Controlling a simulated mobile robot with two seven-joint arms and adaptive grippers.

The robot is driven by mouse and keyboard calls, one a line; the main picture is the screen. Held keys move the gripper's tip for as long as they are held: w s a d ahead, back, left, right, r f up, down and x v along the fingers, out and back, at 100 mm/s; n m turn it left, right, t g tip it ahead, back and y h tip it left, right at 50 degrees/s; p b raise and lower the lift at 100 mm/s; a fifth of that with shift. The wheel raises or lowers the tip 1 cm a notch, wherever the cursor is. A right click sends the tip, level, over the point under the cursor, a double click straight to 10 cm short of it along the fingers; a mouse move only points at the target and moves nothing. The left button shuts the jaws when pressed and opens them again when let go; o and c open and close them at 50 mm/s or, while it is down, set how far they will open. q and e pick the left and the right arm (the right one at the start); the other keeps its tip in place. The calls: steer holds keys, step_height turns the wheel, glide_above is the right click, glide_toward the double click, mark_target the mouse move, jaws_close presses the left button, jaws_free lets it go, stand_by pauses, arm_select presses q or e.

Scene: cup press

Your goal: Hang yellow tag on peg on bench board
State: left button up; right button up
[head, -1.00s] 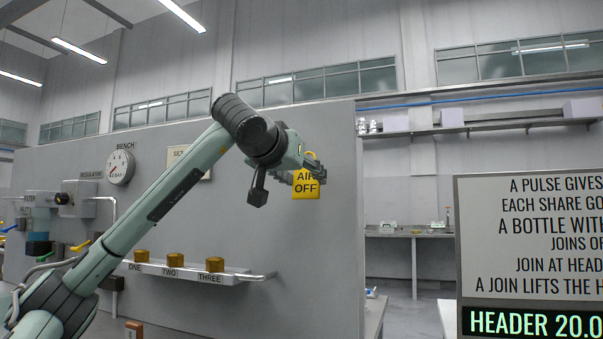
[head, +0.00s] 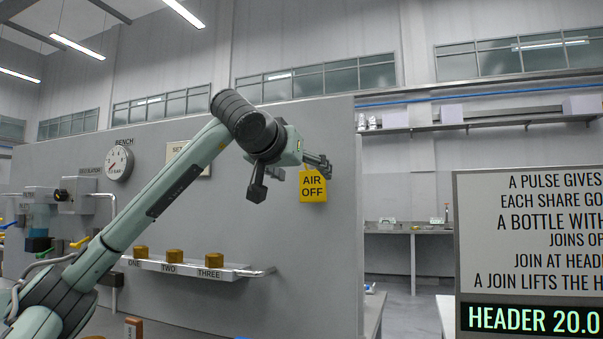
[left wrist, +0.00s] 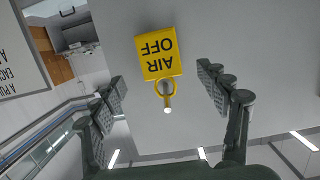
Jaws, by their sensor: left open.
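The yellow tag (head: 313,186), marked AIR OFF, hangs near the right end of the grey bench board (head: 230,225). In the left wrist view, the tag (left wrist: 158,54) appears upside down. Its yellow ring (left wrist: 166,87) is around the pale-ended peg (left wrist: 167,108). My left gripper (head: 303,167) is at the top of the tag in the head view, its fingers spread. In the left wrist view, its fingers (left wrist: 161,82) stand apart on both sides of the ring and peg, touching neither. My right gripper is not in view.
A gauge (head: 119,163) and a small shelf (head: 188,266) with several brass-coloured pieces are on the board, left of the tag. A text sign (head: 530,230) stands at the right. Open room lies beyond the board's right edge.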

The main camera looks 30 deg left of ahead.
arm_select(q)
steer(key=v, duration=1.2)
steer(key=shift+a, duration=0.1)
